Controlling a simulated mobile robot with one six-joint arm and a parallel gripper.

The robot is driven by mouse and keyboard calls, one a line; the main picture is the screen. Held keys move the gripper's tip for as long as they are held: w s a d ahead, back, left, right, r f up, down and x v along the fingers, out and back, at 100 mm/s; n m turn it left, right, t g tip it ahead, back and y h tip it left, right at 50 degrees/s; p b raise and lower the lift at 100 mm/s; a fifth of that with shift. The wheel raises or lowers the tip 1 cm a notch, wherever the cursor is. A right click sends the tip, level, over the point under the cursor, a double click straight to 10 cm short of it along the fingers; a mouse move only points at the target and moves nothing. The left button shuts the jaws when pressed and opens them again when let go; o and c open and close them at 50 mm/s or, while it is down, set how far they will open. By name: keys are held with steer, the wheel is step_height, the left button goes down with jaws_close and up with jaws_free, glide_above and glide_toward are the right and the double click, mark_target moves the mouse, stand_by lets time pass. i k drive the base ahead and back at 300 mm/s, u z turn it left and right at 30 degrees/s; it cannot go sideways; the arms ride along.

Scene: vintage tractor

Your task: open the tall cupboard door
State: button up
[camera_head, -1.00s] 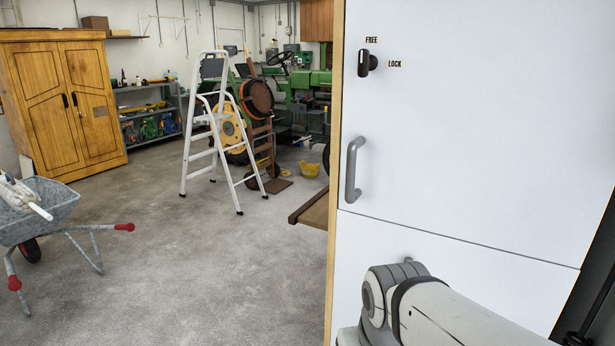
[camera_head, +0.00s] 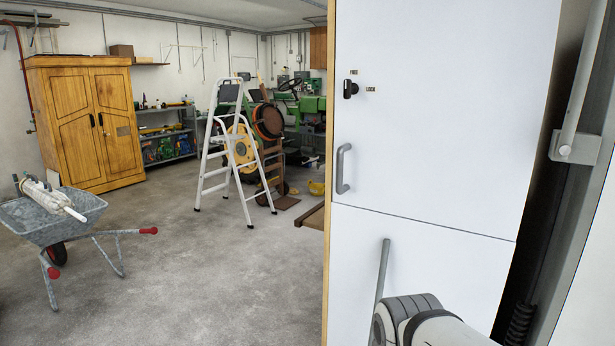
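A tall white cupboard stands close at the right. Its upper door (camera_head: 440,130) looks shut and flush with the lower panel (camera_head: 440,255). A grey bar handle (camera_head: 343,169) is upright near the door's left edge. Above it is a black latch knob (camera_head: 349,89) between two small labels, too small to read now; earlier they read FREE and LOCK. A thin grey rod (camera_head: 383,275) stands upright before the lower panel; I cannot tell what it belongs to. My arm's grey and white links show at bottom right, below the handle. My gripper is out of view.
A brown wooden cupboard (camera_head: 82,120) with shut doors stands at the back left. A wheelbarrow (camera_head: 50,215) is at the left and a white stepladder (camera_head: 222,150) in the middle. A brown board edge (camera_head: 312,217) juts out left of the white cupboard. The grey floor between is open.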

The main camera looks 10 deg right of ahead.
mark_target(443, 126)
steer(key=z, duration=0.15)
steer(key=i, duration=0.9)
steer(key=u, duration=0.05)
